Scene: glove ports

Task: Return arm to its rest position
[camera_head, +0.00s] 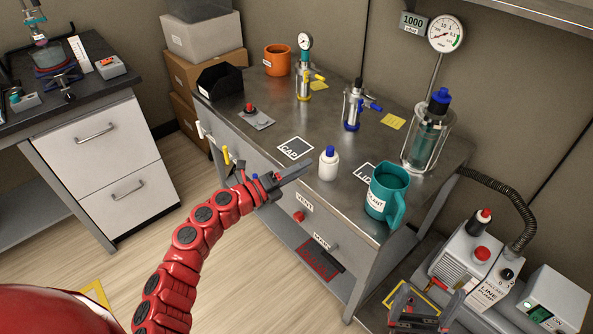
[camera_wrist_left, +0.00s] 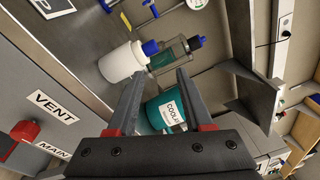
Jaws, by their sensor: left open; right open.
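My left arm (camera_head: 195,240) is red and segmented and reaches up from the bottom left. Its gripper (camera_head: 292,174) is open and empty near the steel bench's front edge, left of a white bottle with a blue cap (camera_head: 329,163). In the left wrist view its open jaws (camera_wrist_left: 160,76) point toward the white bottle (camera_wrist_left: 122,62) and the teal coolant mug (camera_wrist_left: 160,113), with nothing between them. My right gripper (camera_head: 428,300) is open at the bottom right, low beside the bench; most of its arm is out of view.
The steel bench (camera_head: 260,150) carries valves, an orange mug (camera_head: 277,60), the teal mug (camera_head: 387,192) and a glass vessel (camera_head: 428,135). Vent and main controls (camera_head: 300,216) sit on its front. A pump (camera_head: 470,262) stands at right. Floor at left is clear.

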